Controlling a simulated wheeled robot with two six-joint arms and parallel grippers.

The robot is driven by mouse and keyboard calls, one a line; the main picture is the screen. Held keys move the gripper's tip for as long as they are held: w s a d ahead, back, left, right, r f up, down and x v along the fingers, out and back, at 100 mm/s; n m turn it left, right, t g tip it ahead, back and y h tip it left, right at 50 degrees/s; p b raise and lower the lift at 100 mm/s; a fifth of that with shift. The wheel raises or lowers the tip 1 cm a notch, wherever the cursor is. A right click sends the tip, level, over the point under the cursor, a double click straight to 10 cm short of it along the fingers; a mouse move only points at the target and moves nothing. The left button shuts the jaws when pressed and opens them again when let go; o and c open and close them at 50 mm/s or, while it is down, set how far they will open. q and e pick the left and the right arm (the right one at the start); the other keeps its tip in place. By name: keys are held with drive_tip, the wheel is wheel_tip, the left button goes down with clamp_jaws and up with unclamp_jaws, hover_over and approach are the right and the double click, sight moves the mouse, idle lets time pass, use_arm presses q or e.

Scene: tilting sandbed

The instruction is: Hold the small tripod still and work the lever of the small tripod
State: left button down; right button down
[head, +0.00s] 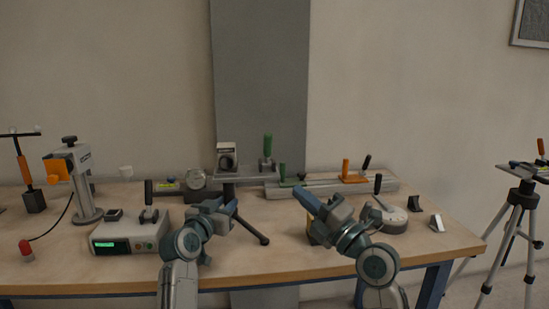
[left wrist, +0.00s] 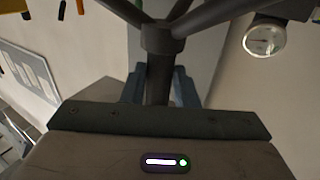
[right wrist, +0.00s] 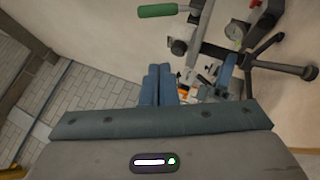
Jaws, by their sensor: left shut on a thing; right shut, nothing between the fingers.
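The small tripod stands on the table in the middle of the head view, with a dark top plate (head: 247,179) and a splayed leg (head: 251,227). Its lever has a green handle (head: 267,145) standing upright; a green handle (right wrist: 170,10) also shows in the right wrist view. My left gripper (head: 228,203) is shut on the tripod's dark column (left wrist: 158,75), just below the hub where the struts meet. My right gripper (head: 304,198) is shut and empty, to the right of the tripod and apart from it; its closed fingers (right wrist: 157,84) show in the right wrist view.
A rail fixture with an orange handle (head: 346,167) lies behind my right gripper. A round dial base with a lever (head: 388,215) stands to its right. A white box (head: 125,232) and a grey press stand (head: 85,185) are at left. A larger tripod (head: 520,200) stands beyond the table.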

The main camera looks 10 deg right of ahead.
approach(268, 150)
drive_tip(key=s+a+r+x, duration=0.1)
drive_tip(key=x, duration=0.6)
drive_tip(key=shift+d+f, duration=0.3)
